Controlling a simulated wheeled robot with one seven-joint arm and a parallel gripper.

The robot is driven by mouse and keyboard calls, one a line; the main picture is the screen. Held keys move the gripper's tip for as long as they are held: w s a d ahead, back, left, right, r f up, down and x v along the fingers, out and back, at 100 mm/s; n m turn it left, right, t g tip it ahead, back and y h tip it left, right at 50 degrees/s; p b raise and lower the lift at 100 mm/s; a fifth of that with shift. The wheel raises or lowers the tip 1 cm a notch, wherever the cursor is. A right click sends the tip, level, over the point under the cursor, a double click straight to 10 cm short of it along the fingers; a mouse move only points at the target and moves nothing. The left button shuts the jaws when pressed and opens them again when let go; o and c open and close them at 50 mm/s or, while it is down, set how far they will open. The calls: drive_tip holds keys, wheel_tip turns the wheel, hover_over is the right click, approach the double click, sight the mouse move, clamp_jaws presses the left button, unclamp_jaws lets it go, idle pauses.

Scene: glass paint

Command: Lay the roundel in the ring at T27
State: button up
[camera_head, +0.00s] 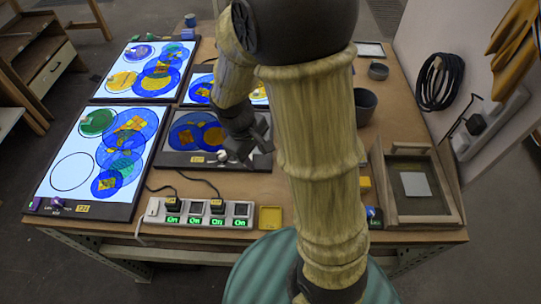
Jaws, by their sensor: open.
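Lit white panels with coloured glass discs stand on the table. The front-left panel (55,142) has an empty black ring outline (73,171) at its lower left and a yellow label (82,208) too small to read surely. My gripper (246,152) is open, low over the right part of the dark panel, beside a small white knob-like thing (222,156). I cannot tell which disc is the roundel or which panel is T27.
A power strip (200,212) with green "On" displays and black cables lies at the front edge. A wooden frame (450,190) stands at the right. My arm hides the table's middle. Grey cups (365,100) stand at the back right.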

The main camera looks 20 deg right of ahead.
drive_tip(key=s+d+r+m+t+y, duration=0.2)
drive_tip(key=s+r+m, duration=0.1)
drive_tip(key=m, duration=0.4)
drive_tip(key=shift+s+d+r+t, duration=0.15)
drive_tip(key=shift+s+d+t, duration=0.2)
drive_tip(key=shift+s, duration=0.5)
